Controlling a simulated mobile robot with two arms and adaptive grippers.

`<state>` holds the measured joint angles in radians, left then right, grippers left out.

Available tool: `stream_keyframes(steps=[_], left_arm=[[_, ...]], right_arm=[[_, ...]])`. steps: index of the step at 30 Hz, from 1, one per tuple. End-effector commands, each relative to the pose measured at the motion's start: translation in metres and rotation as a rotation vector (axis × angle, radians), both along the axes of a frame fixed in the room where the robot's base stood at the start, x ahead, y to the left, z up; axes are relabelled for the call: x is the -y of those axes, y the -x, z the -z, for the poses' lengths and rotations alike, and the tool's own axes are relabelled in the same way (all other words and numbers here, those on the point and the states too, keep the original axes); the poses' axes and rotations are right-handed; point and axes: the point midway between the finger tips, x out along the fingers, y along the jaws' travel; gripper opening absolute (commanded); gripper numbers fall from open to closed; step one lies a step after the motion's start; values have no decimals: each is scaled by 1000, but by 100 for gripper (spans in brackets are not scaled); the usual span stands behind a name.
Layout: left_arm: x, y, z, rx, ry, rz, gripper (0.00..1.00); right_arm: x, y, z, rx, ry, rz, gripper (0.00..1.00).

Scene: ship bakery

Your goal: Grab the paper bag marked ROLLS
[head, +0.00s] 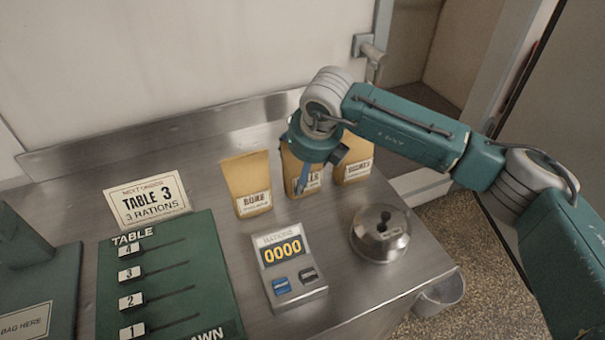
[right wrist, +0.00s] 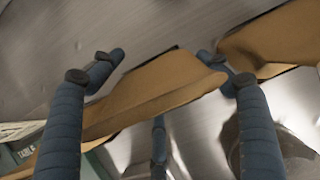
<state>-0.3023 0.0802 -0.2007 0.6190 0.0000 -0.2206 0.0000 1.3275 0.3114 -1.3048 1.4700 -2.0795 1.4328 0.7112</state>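The middle brown paper bag (head: 289,176) stands upright on the steel counter. Its label is partly hidden, but the visible end reads "LLS", fitting ROLLS. My right gripper (head: 303,182) is over this bag in the head view and hides part of it. In the right wrist view a brown bag (right wrist: 145,92) lies between the spread blue fingers of my right gripper (right wrist: 160,78). The fingers look open, on either side of the bag; I cannot tell whether any finger touches it. My left gripper is not in view.
Labelled bags stand close at left (head: 246,180) and right (head: 357,163). In front are a counter display reading 0000 (head: 290,266) and a round metal piece (head: 380,234). A TABLE 3 card (head: 147,200), green table board (head: 165,262) and BAG HERE stand (head: 40,290) are at left.

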Motion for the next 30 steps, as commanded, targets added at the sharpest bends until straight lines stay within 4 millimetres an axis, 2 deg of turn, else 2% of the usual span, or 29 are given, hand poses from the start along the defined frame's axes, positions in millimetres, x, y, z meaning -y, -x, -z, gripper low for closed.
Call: stream_keyframes(steps=[1, 6, 19, 20, 21, 26, 30], left_arm=[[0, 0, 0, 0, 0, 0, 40], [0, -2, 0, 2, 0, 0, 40], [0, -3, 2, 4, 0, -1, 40], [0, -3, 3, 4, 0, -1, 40], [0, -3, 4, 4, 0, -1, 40], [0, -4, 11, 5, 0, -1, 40], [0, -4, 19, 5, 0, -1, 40]], right_arm=[[0, 0, 0, 0, 0, 0, 61], [0, 0, 0, -1, 0, 0, 29], [0, 0, -4, -1, 0, 1, 28], [0, 0, -6, -1, 0, 1, 21], [0, 0, -10, 0, 0, 1, 15], [-1, -1, -35, 4, -2, 0, 15], [-1, -1, -71, 7, -2, 1, 15]])
